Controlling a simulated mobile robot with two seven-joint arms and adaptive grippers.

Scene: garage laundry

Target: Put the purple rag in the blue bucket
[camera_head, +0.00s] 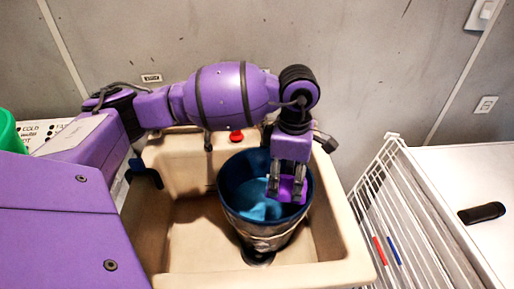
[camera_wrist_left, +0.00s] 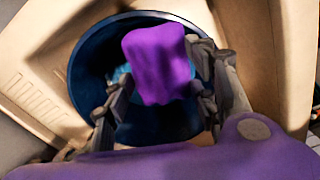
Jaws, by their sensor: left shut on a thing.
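The blue bucket (camera_head: 233,190) stands in the beige sink basin, its open mouth facing up. My left gripper (camera_head: 287,190) is over the right part of the bucket's mouth, fingers pointing down. It is shut on the purple rag (camera_head: 291,187), a small piece of which shows between the fingers. In the left wrist view the rag (camera_wrist_left: 158,65) hangs between the two fingers (camera_wrist_left: 160,92), with the bucket's dark blue inside (camera_wrist_left: 88,80) around and behind it. How deep the rag sits relative to the rim is hard to tell. My right gripper is not in view.
The beige sink (camera_head: 340,245) surrounds the bucket. A red knob (camera_head: 236,136) is at the sink's back edge. A white wire rack (camera_head: 395,215) and a white surface with a black object (camera_head: 482,213) are at right. A green container (camera_head: 9,132) is at the left edge.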

